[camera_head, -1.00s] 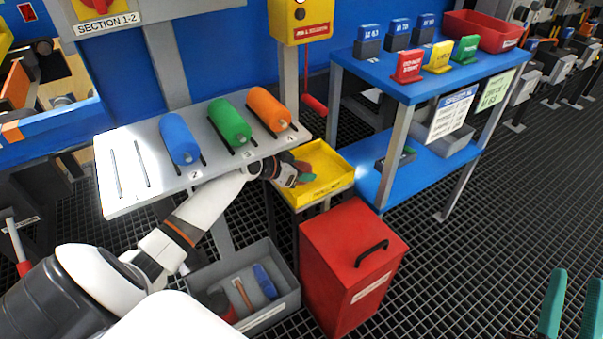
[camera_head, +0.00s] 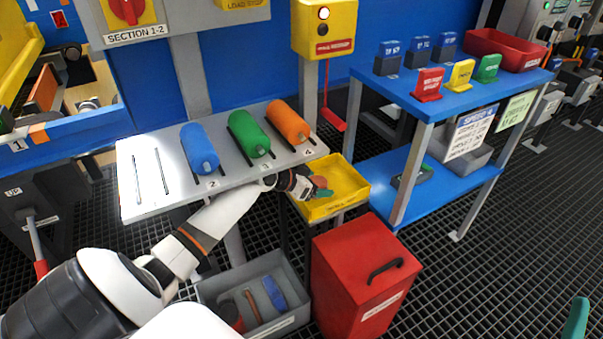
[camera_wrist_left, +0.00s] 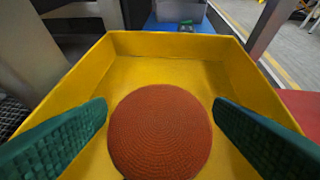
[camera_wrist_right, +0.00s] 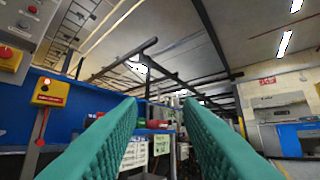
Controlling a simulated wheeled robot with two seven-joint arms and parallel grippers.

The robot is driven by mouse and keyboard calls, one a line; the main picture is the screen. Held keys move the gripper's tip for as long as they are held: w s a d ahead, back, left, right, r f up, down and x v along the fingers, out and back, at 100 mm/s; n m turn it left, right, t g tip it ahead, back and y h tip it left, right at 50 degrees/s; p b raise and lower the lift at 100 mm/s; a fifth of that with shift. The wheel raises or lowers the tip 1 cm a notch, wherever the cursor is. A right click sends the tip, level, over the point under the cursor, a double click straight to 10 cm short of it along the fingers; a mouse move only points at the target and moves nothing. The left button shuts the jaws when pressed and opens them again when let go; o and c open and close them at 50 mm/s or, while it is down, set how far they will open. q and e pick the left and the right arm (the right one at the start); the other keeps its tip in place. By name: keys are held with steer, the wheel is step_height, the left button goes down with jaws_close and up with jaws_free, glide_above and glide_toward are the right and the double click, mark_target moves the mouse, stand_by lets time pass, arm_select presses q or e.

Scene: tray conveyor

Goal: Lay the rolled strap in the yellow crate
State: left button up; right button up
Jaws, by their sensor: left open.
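The rolled strap (camera_wrist_left: 160,132) is a flat, reddish-brown round coil. In the left wrist view it is inside the yellow crate (camera_wrist_left: 190,42), between the two green fingers of my left gripper (camera_wrist_left: 160,125). The fingers are open, one close on each side of the coil; I cannot tell whether they touch it. In the head view my left gripper (camera_head: 316,188) reaches into the yellow crate (camera_head: 352,188) from the left, partly hiding the strap. My right gripper (camera_wrist_right: 160,110) is open and empty, away from the crate; one fingertip shows at the head view's lower right.
A shelf (camera_head: 138,208) with blue, green and orange rolls stands left of the crate. A red lidded bin (camera_head: 345,255) stands in front of it, with a grey bin (camera_head: 300,318) of loose items beside that. A blue table (camera_head: 425,103) with several small blocks stands right.

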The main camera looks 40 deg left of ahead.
arm_select(q)
steer(key=p+v, duration=0.2)
steer(key=v, duration=0.3)
steer(key=shift+s+r, duration=0.2)
steer(key=p+v, duration=0.1)
steer(key=v, duration=0.5)
arm_select(e)
step_height(320, 180, down, 13)
steer(key=d+g+h, duration=0.2)
steer(key=g+h, duration=0.1)
steer(key=g, duration=0.7)
steer(key=shift+w, duration=0.45)
arm_select(q)
steer(key=shift+a+r, duration=0.1)
